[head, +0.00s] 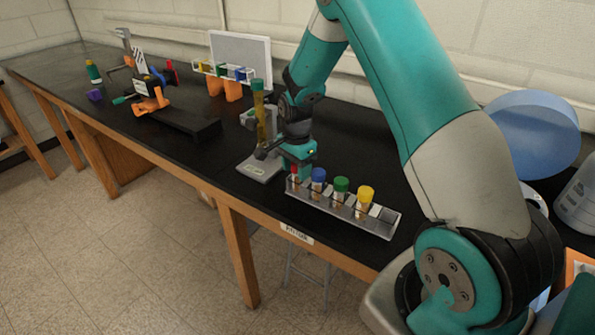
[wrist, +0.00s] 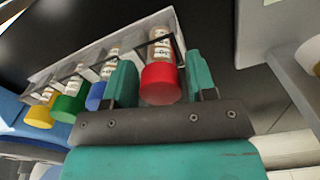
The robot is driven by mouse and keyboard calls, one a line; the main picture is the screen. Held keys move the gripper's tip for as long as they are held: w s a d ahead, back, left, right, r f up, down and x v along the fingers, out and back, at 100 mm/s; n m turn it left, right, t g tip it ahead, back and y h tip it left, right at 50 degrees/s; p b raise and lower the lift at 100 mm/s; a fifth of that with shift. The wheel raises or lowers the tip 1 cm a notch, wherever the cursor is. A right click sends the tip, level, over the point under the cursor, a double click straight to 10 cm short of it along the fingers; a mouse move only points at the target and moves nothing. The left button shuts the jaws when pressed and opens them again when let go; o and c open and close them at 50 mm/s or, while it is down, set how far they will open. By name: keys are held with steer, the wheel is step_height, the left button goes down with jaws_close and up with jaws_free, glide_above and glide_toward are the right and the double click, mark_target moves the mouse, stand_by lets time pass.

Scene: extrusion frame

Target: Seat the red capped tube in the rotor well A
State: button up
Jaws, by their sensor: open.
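The red capped tube (head: 295,182) stands at the left end of a grey rack (head: 376,230), partly hidden by my gripper in the head view. In the wrist view its red cap (wrist: 160,86) and labelled body show, in the rack's end slot (wrist: 95,45). My gripper (head: 298,165) is open, with one teal finger on each side of the red cap; I cannot tell whether either touches it. The fingers also show in the wrist view (wrist: 161,76).
Blue (head: 318,182), green (head: 341,190) and yellow (head: 364,198) capped tubes share the rack; its right end slot looks empty. A tall green-capped tube (head: 260,115) stands on a grey device (head: 258,167) just left of my gripper. Orange tools (head: 150,102) lie farther left.

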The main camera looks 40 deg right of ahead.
steer(key=shift+f, duration=0.6)
steer(key=c, duration=0.7)
steer(key=shift+r, duration=0.15)
